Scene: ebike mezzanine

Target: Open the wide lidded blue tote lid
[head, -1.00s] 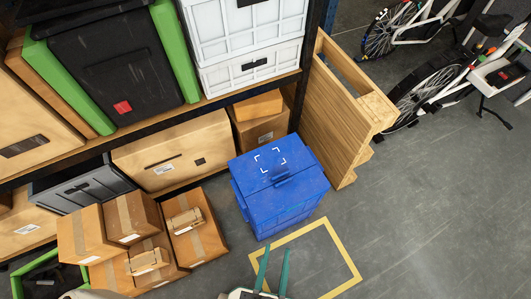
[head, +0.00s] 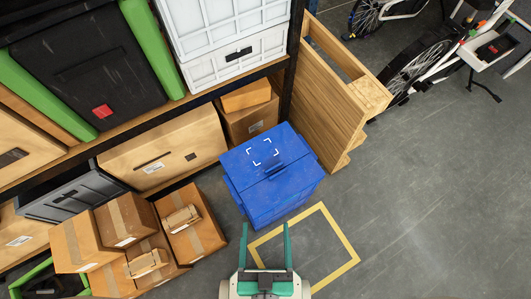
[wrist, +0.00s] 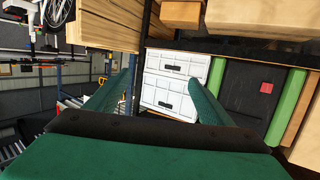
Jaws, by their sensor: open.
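The blue tote (head: 270,201) stands on the floor in front of the shelving, with its blue lid (head: 262,158) shut on top. White corner marks and a raised handle-like part show on the lid. My gripper (head: 266,230) is below the tote in the head view, its two green fingers apart with nothing between them. The fingers look close to the tote's near side, but I cannot tell the exact gap. In the wrist view my open gripper (wrist: 163,95) faces the shelving, and the blue tote does not show there.
Cardboard boxes (head: 190,232) are stacked left of the tote. A wooden crate-like piece (head: 335,95) stands close on its right. White bins (head: 235,62) sit on the shelf behind.

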